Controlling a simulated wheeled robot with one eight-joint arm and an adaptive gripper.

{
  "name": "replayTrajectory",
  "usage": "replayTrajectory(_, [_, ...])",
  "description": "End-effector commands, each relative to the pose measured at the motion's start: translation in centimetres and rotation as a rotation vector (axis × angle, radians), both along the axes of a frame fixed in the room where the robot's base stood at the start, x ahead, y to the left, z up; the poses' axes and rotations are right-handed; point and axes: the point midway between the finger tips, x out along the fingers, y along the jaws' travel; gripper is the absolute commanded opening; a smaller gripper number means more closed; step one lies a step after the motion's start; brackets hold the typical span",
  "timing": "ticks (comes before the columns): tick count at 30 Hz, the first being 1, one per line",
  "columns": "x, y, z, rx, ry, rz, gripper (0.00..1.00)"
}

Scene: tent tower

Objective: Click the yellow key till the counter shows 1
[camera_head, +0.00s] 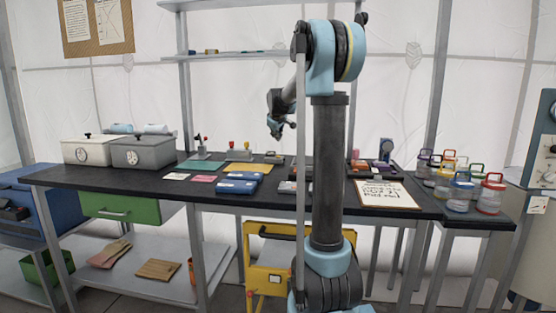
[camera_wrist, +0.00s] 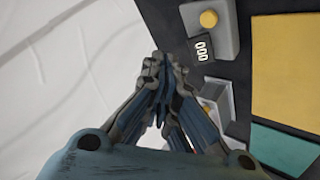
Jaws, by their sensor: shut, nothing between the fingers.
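The yellow key (camera_wrist: 209,18) is a round button on a grey box (camera_wrist: 226,40) near the top of the wrist view. In the head view, a grey unit with red and yellow knobs (camera_head: 239,154) stands at the back of the black table; the counter is too small to read there. My gripper (camera_wrist: 161,60) is shut and empty, its fingertips left of and below the counter in the wrist view, apart from the key. In the head view my gripper (camera_head: 276,130) hangs above the table's back part.
A second grey box (camera_wrist: 217,97) is partly hidden behind my fingers. A yellow mat (camera_wrist: 285,65) and a teal mat (camera_wrist: 285,148) lie beside the boxes. Blue cases (camera_head: 240,183), a clipboard (camera_head: 390,194) and several jars (camera_head: 460,190) stand elsewhere on the table.

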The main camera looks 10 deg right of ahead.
Motion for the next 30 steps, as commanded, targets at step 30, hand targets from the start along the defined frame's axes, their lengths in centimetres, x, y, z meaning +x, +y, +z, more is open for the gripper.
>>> replayTrajectory(30, [0.0, 0.0, -5.9, 0.000, 0.000, 0.000, 0.00])
